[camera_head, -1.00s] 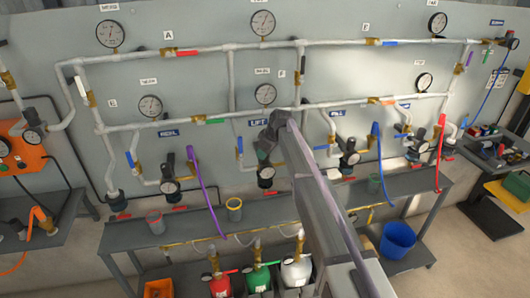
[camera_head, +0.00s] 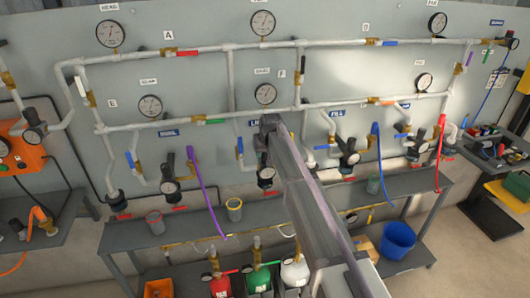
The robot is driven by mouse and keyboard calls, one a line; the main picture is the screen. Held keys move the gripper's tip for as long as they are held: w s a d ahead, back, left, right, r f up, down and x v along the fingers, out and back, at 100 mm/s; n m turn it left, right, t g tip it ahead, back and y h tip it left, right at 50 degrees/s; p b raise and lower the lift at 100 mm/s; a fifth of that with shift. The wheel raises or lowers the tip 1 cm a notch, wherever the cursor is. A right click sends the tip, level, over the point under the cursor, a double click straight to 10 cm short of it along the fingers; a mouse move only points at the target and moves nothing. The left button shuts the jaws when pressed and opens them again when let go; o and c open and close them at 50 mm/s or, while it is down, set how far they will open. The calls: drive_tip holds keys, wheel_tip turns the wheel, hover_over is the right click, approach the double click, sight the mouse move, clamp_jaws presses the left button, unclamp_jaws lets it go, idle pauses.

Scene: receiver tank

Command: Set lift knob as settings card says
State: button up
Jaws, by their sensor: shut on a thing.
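The blue LIFT label (camera_head: 254,122) is on the grey panel, partly covered by my arm. Below it is the lift regulator with its round gauge (camera_head: 266,172); its dark knob is mostly hidden behind my gripper. My gripper (camera_head: 264,146) is at the top of this regulator, shut on the lift knob. The fingertips and the knob's pointer are too small and covered to make out.
Neighbouring regulators with gauges stand left (camera_head: 170,187) and right (camera_head: 353,158). A purple hose (camera_head: 204,190) and a blue hose (camera_head: 379,165) hang beside them. White pipes (camera_head: 330,105) with coloured valve levers cross the panel. A grey bench (camera_head: 290,207) runs below.

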drive_tip(key=shift+m, duration=0.3)
drive_tip(key=o, duration=0.9)
drive_tip(key=p+v, duration=1)
drive_tip(key=v, duration=0.1)
drive_tip(key=shift+a, duration=0.15)
